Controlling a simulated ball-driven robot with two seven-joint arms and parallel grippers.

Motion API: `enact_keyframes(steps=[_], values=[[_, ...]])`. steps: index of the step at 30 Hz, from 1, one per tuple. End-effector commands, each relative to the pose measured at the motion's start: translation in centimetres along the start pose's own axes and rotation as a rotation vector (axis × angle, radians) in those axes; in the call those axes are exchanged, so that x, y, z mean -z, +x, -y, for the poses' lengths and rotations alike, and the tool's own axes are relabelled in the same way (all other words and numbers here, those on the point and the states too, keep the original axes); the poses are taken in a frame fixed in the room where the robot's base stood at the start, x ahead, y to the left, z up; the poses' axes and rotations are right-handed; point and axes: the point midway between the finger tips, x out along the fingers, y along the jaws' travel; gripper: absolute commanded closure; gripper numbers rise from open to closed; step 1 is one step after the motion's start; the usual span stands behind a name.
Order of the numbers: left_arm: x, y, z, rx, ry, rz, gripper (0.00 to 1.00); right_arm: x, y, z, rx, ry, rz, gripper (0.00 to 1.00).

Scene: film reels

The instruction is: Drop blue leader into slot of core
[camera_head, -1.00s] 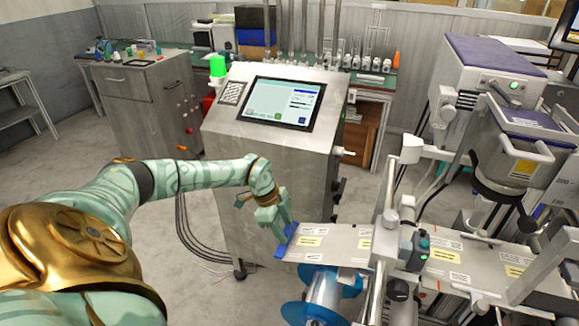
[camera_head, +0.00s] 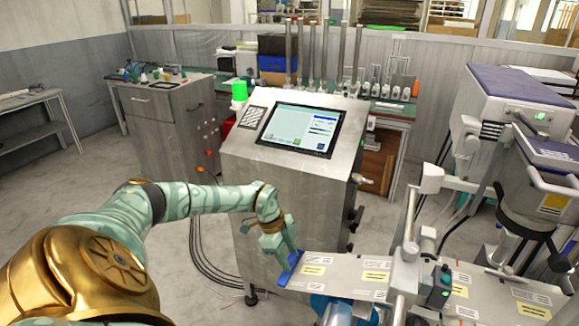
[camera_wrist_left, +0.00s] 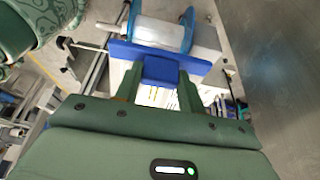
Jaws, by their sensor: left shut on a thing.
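The blue leader (camera_head: 290,268) is a flat blue bar at the end of a pale web with printed labels. My left gripper (camera_head: 287,250) is shut on the tab of this leader. In the left wrist view the fingers (camera_wrist_left: 159,88) flank the tab, and the leader bar (camera_wrist_left: 192,63) spans across beyond them. The core (camera_wrist_left: 160,32) is the pale cylinder between blue flanges, beyond the bar in that view. In the head view only a blue part of its reel (camera_head: 330,304) shows at the bottom edge, below the web. I cannot make out the slot. My right gripper is not in view.
A steel cabinet with a touchscreen (camera_head: 300,129) stands just behind the gripper. A metal post with fittings (camera_head: 405,275) rises at the web, right of the leader. Machines with purple tops (camera_head: 520,85) stand at the right. Grey floor is open at the left.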

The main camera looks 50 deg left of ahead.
Motion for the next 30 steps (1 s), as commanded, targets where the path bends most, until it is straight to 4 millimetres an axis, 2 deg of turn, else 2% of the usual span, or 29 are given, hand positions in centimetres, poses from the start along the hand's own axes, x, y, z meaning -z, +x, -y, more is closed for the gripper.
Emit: enact_keyframes(steps=[30], values=[[-5.5, 0.6, 0.0, 0.0, -0.002, 0.004, 0.88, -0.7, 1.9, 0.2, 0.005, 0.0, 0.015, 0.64]])
